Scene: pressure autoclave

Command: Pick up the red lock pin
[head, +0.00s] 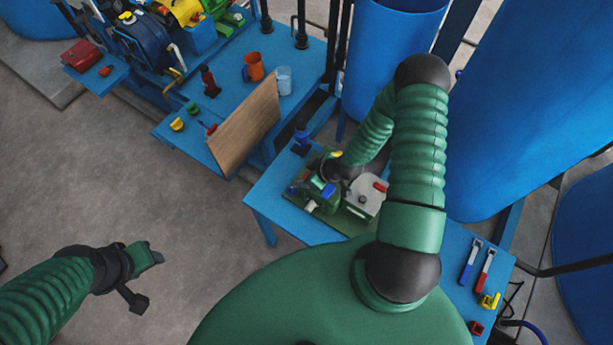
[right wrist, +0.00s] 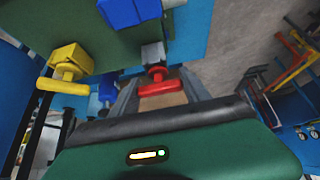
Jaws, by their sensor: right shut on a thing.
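The red lock pin (right wrist: 157,87) shows in the right wrist view as a red knob in front of a small grey block. It sits between the two grey fingers of my right gripper (right wrist: 157,92), which is shut on it. In the head view my right gripper (head: 322,184) is low over the green device on the blue table, and my own arm partly hides that spot. I cannot tell whether the pin is clear of its seat. My left gripper (head: 148,279) is empty and open above the floor at the lower left.
A yellow knob (right wrist: 64,73) and blue parts (right wrist: 128,10) are close by in the wrist view. A brown board (head: 245,125) stands left of the device. Large blue tanks (head: 530,110) stand behind. Two levers (head: 477,265) lie at the table's right end.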

